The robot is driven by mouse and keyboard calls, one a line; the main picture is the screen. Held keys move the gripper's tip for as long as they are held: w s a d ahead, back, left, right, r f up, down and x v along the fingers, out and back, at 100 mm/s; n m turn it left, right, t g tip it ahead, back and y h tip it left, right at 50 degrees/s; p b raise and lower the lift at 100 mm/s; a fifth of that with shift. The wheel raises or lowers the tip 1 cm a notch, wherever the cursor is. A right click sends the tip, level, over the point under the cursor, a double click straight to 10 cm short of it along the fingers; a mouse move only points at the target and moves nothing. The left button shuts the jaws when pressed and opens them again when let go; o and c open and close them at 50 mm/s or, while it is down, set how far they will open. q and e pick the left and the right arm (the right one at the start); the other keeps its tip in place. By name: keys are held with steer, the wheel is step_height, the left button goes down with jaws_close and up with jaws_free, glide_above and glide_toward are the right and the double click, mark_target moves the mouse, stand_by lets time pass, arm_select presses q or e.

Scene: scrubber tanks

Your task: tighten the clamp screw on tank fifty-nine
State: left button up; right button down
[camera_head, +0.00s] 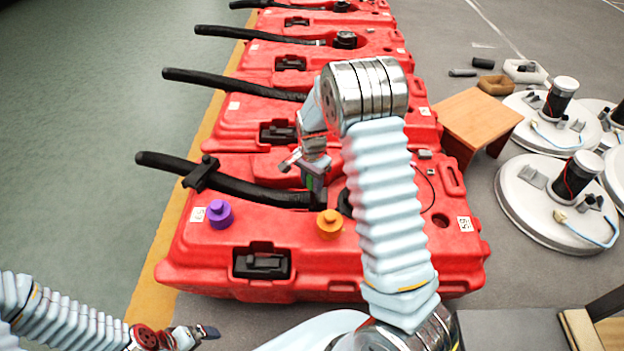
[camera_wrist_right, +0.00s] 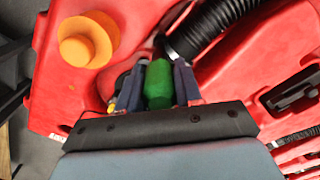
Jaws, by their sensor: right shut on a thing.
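My right gripper (camera_head: 313,181) is over the tank, beside the hose's inner end. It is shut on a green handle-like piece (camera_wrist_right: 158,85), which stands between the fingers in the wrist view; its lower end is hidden. My left gripper (camera_head: 206,332) is low at the left, away from the tank; its finger gap is unclear.
More red tanks (camera_head: 245,125) line up behind. A wooden table (camera_head: 476,117) and round white machines (camera_head: 550,205) stand at the right. The green floor at left is clear.

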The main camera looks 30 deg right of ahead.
steer(key=shift+r+m+p, duration=0.15)
steer(key=shift+m+p, duration=0.3)
steer(key=shift+m, duration=0.05)
steer(key=m+p, duration=0.3)
steer(key=m, duration=0.3)
steer(key=shift+r, duration=0.15)
steer(key=m+p, duration=0.1)
steer(key=m, duration=0.1)
steer(key=shift+w+m, duration=0.1)
steer(key=shift+m, duration=0.2)
steer(key=shift+f+m, duration=0.3)
steer(key=shift+r, duration=0.1)
steer(key=shift+r+p, duration=0.9)
steer(key=shift+p, duration=0.1)
steer(key=shift+f, duration=0.1)
